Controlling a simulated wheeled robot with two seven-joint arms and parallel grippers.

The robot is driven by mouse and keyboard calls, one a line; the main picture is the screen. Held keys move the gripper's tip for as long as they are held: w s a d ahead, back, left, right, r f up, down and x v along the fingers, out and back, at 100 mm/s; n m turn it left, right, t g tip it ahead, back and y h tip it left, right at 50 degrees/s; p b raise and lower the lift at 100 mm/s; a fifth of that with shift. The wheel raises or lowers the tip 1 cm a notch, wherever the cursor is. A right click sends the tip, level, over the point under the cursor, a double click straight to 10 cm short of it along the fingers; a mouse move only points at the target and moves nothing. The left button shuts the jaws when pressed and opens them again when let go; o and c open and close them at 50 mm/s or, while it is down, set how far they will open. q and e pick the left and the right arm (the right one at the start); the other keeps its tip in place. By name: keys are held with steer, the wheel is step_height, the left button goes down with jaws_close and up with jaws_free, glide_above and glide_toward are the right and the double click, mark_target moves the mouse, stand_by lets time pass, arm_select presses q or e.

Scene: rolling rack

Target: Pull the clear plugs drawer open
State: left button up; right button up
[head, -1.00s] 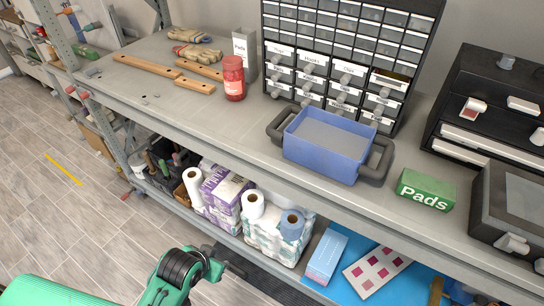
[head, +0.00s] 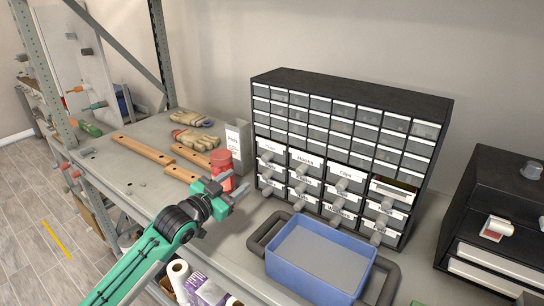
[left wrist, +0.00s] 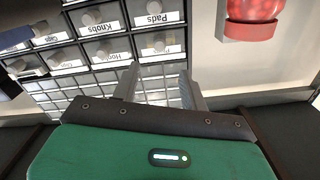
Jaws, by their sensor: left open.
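The drawer cabinet (head: 345,150) stands at the back of the workbench, with small clear drawers above and larger labelled drawers with grey knobs below. I cannot make out a label reading plugs. My left gripper (head: 238,193) is open and empty, in front of the cabinet's lower left corner and beside the red jar (head: 221,165). In the left wrist view its two fingers (left wrist: 160,88) point at the cabinet, apart from the drawers. Labels such as Pads and Knobs (left wrist: 105,28) show there.
A blue bin (head: 320,262) with dark handles stands in front of the cabinet. Wooden bars (head: 142,150), gloves (head: 195,139) and a white box (head: 238,138) lie or stand to the left. A black drawer unit (head: 495,225) is at the right.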

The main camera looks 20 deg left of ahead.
mark_target(263, 160)
arm_select(q)
steer(key=p+x, duration=0.4)
steer(key=x, duration=0.7)
steer(key=shift+w+r, duration=0.15)
steer(key=shift+w, duration=0.1)
steer(key=shift+w+d, duration=0.3)
steer(key=shift+w, duration=0.35)
steer(key=c, duration=0.9)
jaws_close()
arm_select(e)
steer(key=shift+g, duration=0.3)
steer(key=s+r, duration=0.2)
steer(key=r, duration=0.1)
steer(key=s+r, duration=0.1)
steer(key=s, duration=0.1)
steer(key=shift+a+r, duration=0.15)
steer(key=shift+a, duration=0.25)
